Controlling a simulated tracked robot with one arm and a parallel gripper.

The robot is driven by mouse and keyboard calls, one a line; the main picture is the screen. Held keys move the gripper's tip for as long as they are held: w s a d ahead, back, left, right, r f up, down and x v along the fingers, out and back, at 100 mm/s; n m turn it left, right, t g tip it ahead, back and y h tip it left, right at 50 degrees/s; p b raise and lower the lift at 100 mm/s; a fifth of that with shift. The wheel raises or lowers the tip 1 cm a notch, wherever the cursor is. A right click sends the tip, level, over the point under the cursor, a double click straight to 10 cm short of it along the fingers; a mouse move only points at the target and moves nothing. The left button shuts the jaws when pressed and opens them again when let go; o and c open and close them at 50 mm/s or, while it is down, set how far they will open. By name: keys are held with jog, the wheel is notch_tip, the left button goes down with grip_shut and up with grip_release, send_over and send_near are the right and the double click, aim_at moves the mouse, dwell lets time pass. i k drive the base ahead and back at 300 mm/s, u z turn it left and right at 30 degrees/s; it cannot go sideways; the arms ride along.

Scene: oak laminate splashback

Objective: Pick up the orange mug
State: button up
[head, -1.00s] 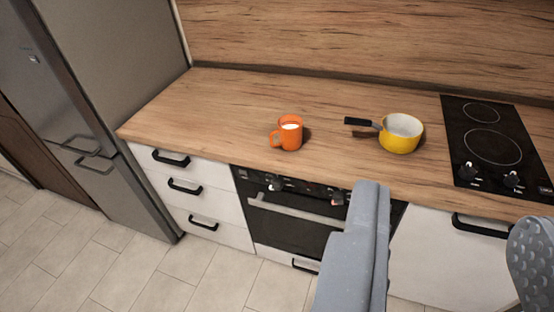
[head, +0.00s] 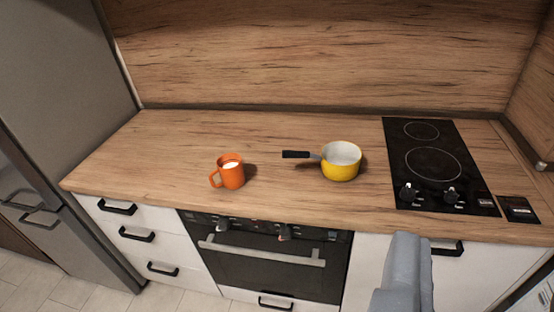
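The orange mug (head: 230,172) stands upright on the wooden counter near its front edge, left of centre, above the oven. Its handle points left, and something pale shows inside it. One grey finger of my gripper (head: 406,275) shows at the bottom, right of centre. The other finger is out of the picture. The space right of the visible finger shows only cabinet and counter, with nothing held. The gripper is well to the right of the mug in the picture and apart from it.
A yellow pot (head: 341,164) stands right of the mug, its dark handle pointing left towards it. A black hob (head: 435,160) lies further right. The oven (head: 265,258) and drawers (head: 135,240) are below the counter (head: 150,150). A fridge (head: 60,100) stands left. The counter left of the mug is clear.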

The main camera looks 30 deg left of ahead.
aim_at(230, 166)
jog(key=z, duration=0.25)
jog(key=i, duration=1.35)
jog(key=u, duration=0.85)
jog(key=i, duration=0.6)
jog(key=u, duration=0.45)
